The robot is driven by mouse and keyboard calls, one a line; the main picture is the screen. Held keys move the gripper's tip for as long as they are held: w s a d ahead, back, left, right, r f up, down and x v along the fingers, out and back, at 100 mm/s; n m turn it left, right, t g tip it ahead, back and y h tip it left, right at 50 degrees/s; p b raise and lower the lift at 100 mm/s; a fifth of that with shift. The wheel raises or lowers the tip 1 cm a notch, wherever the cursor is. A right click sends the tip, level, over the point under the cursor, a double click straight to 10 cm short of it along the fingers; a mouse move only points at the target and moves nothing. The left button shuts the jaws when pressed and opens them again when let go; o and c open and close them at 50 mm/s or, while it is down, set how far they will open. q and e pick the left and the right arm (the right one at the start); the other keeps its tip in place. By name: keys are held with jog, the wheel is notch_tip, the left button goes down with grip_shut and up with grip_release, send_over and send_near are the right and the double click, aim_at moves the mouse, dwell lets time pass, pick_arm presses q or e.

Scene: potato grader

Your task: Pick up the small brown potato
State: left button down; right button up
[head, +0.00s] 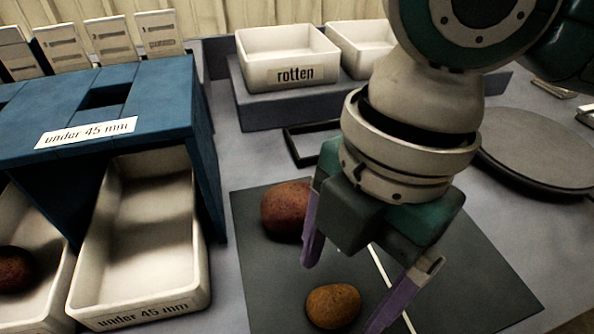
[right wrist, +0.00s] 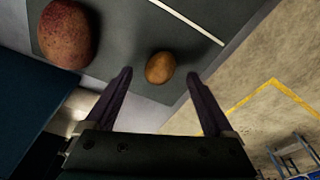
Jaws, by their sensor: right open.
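The small brown potato (head: 333,306) lies on the dark mat (head: 275,272) near its front in the head view. It also shows in the right wrist view (right wrist: 160,68), ahead of and between the fingertips. My right gripper (head: 345,285) is open and empty above the mat, its two purple fingers apart on either side of the potato in the picture; it appears in the right wrist view (right wrist: 160,78) too. A larger reddish potato (head: 285,209) lies behind and left on the mat, partly hidden by the gripper. My left gripper is not in view.
A blue grader stand (head: 160,90) with a white "under 45 mm" bin (head: 190,215) is at left. Another bin there holds a dark red potato (head: 16,268). A "rotten" bin (head: 292,76) stands behind. A round grey plate (head: 545,150) is at right.

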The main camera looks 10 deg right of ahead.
aim_at(338, 294)
jog(key=f, duration=0.3)
jog(key=shift+s+a+f, duration=0.1)
jog(key=shift+a, duration=0.1)
grip_shut()
dwell(0.5)
